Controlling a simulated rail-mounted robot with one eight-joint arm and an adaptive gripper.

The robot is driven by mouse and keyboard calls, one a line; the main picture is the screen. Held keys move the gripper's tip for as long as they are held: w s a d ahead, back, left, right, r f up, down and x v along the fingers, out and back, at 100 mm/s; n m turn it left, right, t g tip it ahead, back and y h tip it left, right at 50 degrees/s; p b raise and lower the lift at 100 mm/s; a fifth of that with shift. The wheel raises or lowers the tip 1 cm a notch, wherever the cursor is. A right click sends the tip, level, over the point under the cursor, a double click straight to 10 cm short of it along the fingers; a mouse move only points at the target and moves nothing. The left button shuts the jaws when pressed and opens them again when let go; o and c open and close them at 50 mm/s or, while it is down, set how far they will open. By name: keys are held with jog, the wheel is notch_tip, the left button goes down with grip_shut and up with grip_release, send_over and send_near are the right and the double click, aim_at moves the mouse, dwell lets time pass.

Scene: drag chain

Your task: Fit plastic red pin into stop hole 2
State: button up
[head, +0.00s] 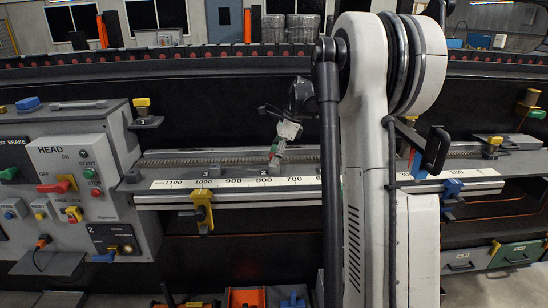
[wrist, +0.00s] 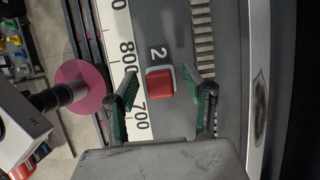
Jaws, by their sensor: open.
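A red square-topped pin (wrist: 160,84) with a pale edge stands beside the label "2" (wrist: 158,53) on the grey rail top in the wrist view. Its lower part is hidden, so I cannot tell how deep it sits in the stop hole. My gripper (wrist: 159,72) is open, with one green-padded finger on each side of the pin and visible gaps between. In the head view my gripper (head: 273,160) is low over the rail (head: 235,174) near the mark "2", just left of my arm's big links; the pin is not clear there.
A numbered scale strip (head: 235,183) runs along the rail front. A yellow clamp (head: 203,210) sits on it at the left and a blue one (head: 452,188) at the right. The HEAD control panel (head: 75,147) stands at far left. A pink disc (wrist: 72,75) shows in the wrist view.

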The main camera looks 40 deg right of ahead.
jog(key=shift+r, duration=0.1)
jog(key=v, duration=1.2)
jog(key=s+a+n+t+h, duration=0.1)
jog(key=s+a+n, duration=0.45)
jog(key=a, duration=0.55)
jog(key=s+a+n+h, duration=0.1)
jog(key=s+a+n, duration=0.45)
jog(key=a, duration=0.65)
jog(key=s+a+f+n+t, duration=0.2)
jog(key=s+a+f+n, duration=0.3)
jog(key=s+a+n, duration=0.1)
jog(key=s+a+f+n+t+h, duration=0.1)
jog(key=s+a+f+n, duration=0.4)
jog(key=s, duration=0.5)
jog(key=shift+s+a+n+t+h, duration=0.35)
jog(key=shift+a+n, duration=0.6)
jog(key=shift+n, duration=0.45)
jog(key=shift+w, duration=0.1)
